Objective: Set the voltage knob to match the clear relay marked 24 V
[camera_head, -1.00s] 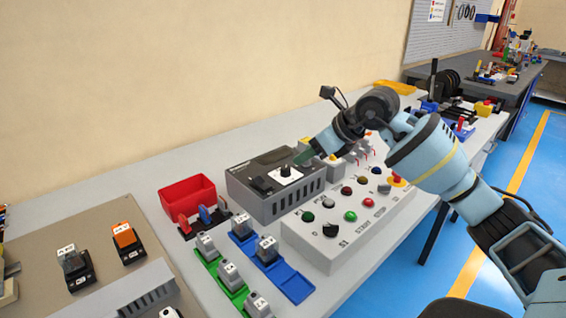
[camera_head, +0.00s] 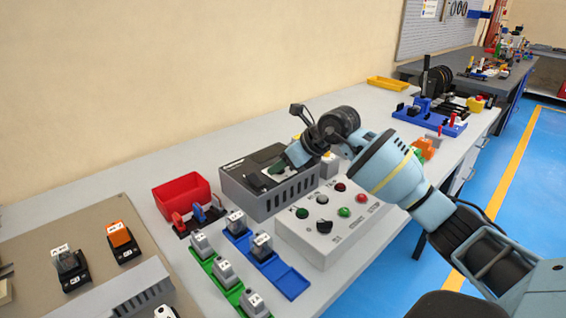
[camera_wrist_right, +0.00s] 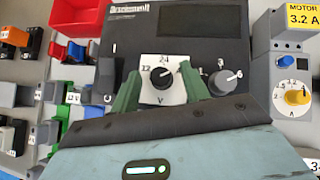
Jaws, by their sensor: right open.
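The voltage knob (camera_wrist_right: 162,79) is a round black dial on a white plate marked 12, 24 and V, on a dark grey power supply (camera_head: 262,203). Its pointer direction is unclear. My right gripper (camera_wrist_right: 160,88) is open, its green fingers on either side of the knob; I cannot tell if they touch it. In the head view the right gripper (camera_head: 283,167) is low over the supply's top and hides the knob. A clear relay (camera_head: 68,264) stands on the beige board at left; its marking is too small to read. My left gripper is out of view.
An orange relay (camera_head: 119,236) stands beside the clear one. A second dial (camera_wrist_right: 224,83) is just right of the knob. A red bin (camera_head: 182,196) and a button box (camera_head: 322,237) flank the supply. Relays stand on green and blue rails (camera_head: 290,281).

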